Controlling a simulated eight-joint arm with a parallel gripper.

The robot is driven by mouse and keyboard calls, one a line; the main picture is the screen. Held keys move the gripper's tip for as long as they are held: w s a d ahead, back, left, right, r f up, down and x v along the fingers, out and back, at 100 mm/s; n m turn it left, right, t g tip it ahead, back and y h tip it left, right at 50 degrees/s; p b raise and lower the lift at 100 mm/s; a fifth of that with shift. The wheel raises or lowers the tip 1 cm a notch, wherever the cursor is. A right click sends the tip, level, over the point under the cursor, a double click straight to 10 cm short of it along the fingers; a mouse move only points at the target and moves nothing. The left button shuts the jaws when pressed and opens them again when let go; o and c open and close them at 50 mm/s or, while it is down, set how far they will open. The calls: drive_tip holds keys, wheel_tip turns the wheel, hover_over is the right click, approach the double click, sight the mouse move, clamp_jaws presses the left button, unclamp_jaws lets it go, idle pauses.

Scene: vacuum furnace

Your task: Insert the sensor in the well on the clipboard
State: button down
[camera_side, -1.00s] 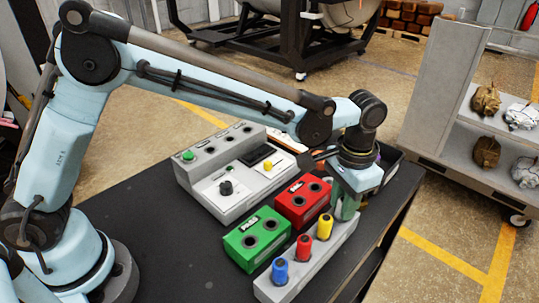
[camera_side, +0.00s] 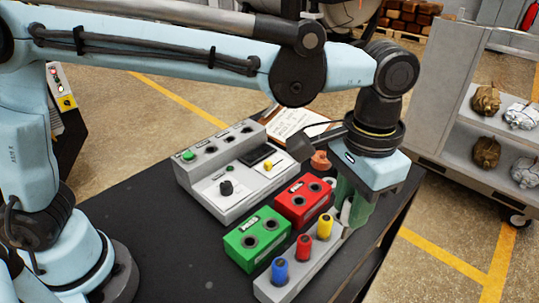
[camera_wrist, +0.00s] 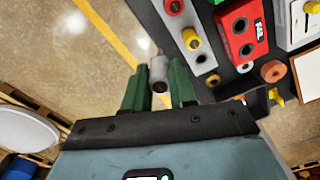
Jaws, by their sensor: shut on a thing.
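My gripper (camera_side: 357,208) has green fingers, shut on a pale grey sensor (camera_wrist: 158,70). In the side view the sensor (camera_side: 346,211) shows as a small light patch by the fingers, mostly hidden. The gripper is just beyond the far end of the grey rack (camera_side: 296,278). The wrist view shows the sensor between the fingers (camera_wrist: 157,88), apart from the rack, with floor behind it. The clipboard (camera_side: 290,122) with a written sheet lies behind the control box, partly hidden by my arm. I cannot make out its well.
Blue (camera_side: 280,272), red (camera_side: 304,247) and yellow (camera_side: 325,226) sensors stand in the rack. A green box (camera_side: 255,241), a red box (camera_side: 303,203) and a grey control box (camera_side: 205,175) sit on the black table. An orange round piece (camera_side: 320,160) is behind the gripper.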

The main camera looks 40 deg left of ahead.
drive_tip(key=w+a+r+n, duration=0.1)
drive_tip(key=w+a+n, duration=0.1)
drive_tip(key=w+a, duration=0.45)
drive_tip(key=w+a+n, duration=0.3)
drive_tip(key=w+a, duration=0.1)
drive_tip(key=a, duration=0.6)
drive_tip(key=w+a+f+n, duration=0.1)
drive_tip(key=a+n, duration=0.1)
drive_tip(key=a, duration=0.8)
drive_tip(key=w+a+f+n, duration=0.1)
drive_tip(key=w+a+n, duration=0.1)
drive_tip(key=a, duration=0.8)
drive_tip(key=shift+a, duration=0.4)
drive_tip(key=shift+f, duration=1)
drive_tip(key=shift+f, duration=0.3)
drive_tip(key=shift+s+f, duration=0.1)
drive_tip(key=shift+f, duration=1.25)
drive_tip(key=c, duration=0.8)
unclamp_jaws()
drive_tip(key=shift+c, duration=0.2)
drive_tip(key=shift+o, duration=0.4)
